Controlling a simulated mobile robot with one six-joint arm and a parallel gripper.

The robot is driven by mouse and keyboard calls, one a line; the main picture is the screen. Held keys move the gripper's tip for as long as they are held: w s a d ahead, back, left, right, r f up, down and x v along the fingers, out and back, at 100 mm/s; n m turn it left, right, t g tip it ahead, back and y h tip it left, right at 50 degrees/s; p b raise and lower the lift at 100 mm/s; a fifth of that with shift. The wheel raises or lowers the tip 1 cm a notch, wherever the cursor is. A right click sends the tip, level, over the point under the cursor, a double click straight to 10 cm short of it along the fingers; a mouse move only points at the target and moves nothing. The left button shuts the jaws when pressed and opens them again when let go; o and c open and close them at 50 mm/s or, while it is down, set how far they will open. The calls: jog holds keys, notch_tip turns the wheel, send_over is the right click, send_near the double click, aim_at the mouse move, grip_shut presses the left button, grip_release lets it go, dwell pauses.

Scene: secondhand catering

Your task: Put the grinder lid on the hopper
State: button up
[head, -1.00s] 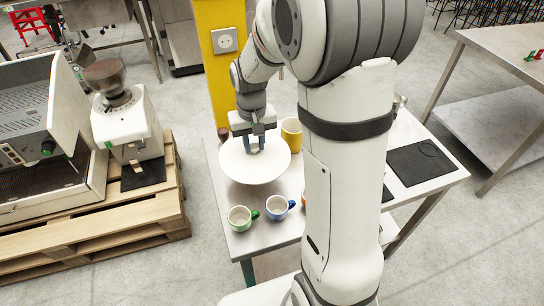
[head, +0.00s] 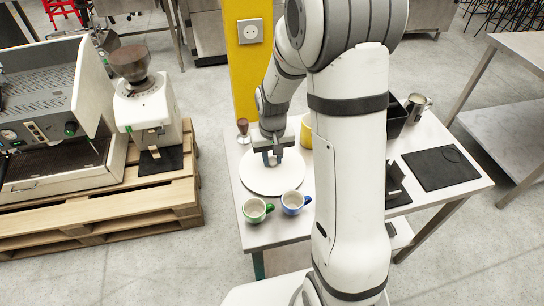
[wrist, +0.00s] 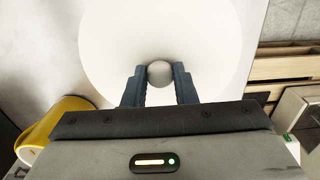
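The grinder lid is a wide, flat white disc (head: 262,184) with a small round knob, which shows between the fingers in the wrist view (wrist: 159,72). My gripper (head: 272,159) points down over its middle, with both blue-grey fingers against the knob's sides. The lid is level, low over the left part of the steel table (head: 310,225); I cannot tell whether it touches the tabletop. The white grinder (head: 143,105) stands on the pallet at the left. Its brown, funnel-shaped hopper (head: 133,65) is on top.
A green cup (head: 256,210) and a blue cup (head: 294,202) stand just in front of the lid. A yellow mug (head: 306,130) and a tamper (head: 243,131) are behind it. A coffee machine (head: 45,110) shares the wooden pallet (head: 150,220). Floor separates pallet and table.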

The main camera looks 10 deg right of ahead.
jog(key=o, duration=0.5)
jog(key=shift+c, duration=0.2)
